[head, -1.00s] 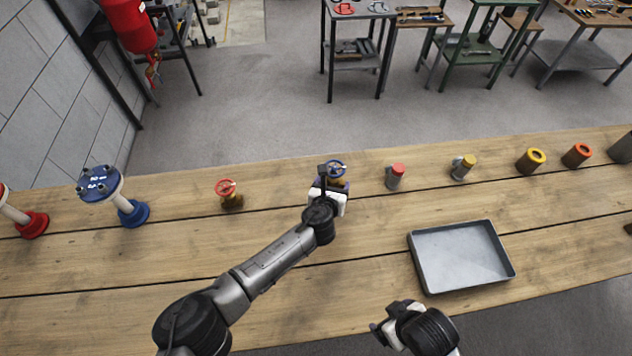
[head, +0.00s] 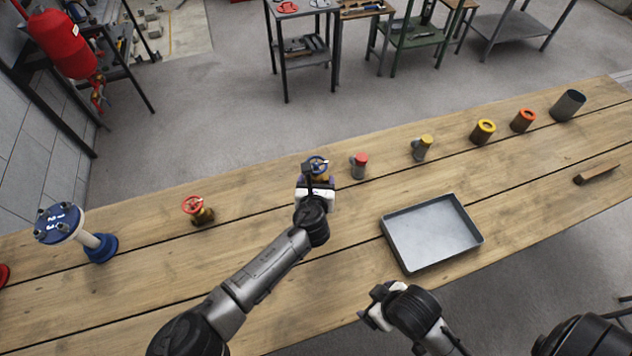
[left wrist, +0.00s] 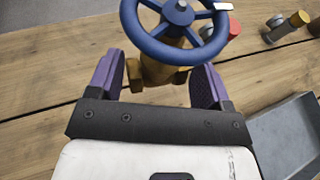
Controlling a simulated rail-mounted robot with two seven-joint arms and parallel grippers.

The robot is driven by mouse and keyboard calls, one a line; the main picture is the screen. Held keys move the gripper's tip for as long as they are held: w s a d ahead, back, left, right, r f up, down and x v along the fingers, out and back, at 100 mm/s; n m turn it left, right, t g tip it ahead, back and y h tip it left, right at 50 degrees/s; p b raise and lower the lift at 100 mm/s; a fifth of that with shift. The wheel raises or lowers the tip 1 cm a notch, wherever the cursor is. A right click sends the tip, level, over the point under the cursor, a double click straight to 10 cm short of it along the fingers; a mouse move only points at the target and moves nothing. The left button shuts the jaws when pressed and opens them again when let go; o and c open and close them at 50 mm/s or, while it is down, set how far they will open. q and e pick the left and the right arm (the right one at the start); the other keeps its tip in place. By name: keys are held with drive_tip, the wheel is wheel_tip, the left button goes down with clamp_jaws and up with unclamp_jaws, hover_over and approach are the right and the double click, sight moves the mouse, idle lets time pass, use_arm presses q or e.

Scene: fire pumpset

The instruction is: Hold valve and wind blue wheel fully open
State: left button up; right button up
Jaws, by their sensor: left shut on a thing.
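The valve with the blue wheel (head: 317,164) stands upright on the wooden bench. Its brass body (left wrist: 158,72) shows below the blue handwheel (left wrist: 150,44) in the left wrist view. My left gripper (head: 317,181) is shut on the valve body, with a purple finger pad on each side below the wheel. In the left wrist view the left gripper (left wrist: 160,80) partly hides the lower body. A small white tag sits on the wheel rim. My right gripper (head: 374,304) is away from the valve, over the bench's front edge; its fingers are too small to judge.
A red-wheeled valve (head: 198,210) stands left of it, with a blue flanged pipe piece (head: 97,246) farther left. A red-capped fitting (head: 359,168) is close on the right, and several other fittings follow. A grey tray (head: 432,235) lies front right on the bench (head: 250,200).

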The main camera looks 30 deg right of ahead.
use_arm(q)
drive_tip(key=shift+w+a+r+p, duration=0.1)
drive_tip(key=shift+w+a+p, duration=0.3)
drive_tip(key=shift+w+a, duration=0.95)
drive_tip(key=shift+w+a+p, duration=0.35)
drive_tip(key=shift+w+a, duration=2.35)
drive_tip(key=shift+w, duration=0.1)
drive_tip(key=shift+f, duration=0.25)
